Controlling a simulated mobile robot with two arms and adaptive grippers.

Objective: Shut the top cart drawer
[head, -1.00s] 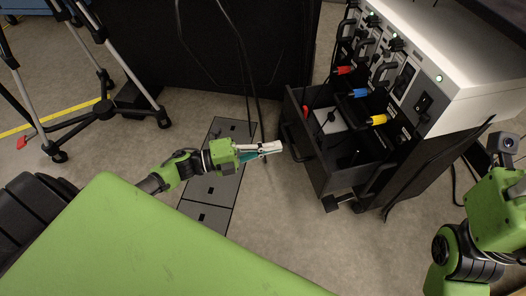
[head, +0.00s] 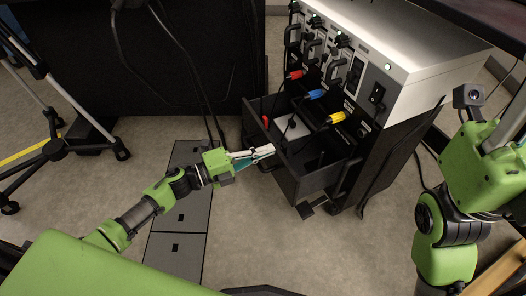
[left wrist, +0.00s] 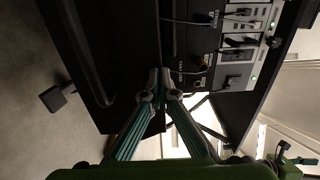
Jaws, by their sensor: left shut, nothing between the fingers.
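The black top cart drawer (head: 318,178) stands pulled out from the cart (head: 412,68) in the head view. Its front, with a dark handle, faces left. Pale items lie inside it. My left gripper (head: 271,150) is shut and empty, its tips at the drawer's front panel; whether they touch it I cannot tell. In the left wrist view, the closed fingertips (left wrist: 160,78) are in front of the dark drawer (left wrist: 118,75). My right gripper (head: 506,118) is at the right edge of the head view, partly cut off, its fingers unclear.
Red, blue and yellow plugs (head: 336,118) hang from the cart's panel over the drawer. A tripod (head: 52,125) stands at the left. A black cabinet (head: 180,70) is behind. Grey floor plates (head: 178,220) lie under my left arm; the floor right of them is clear.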

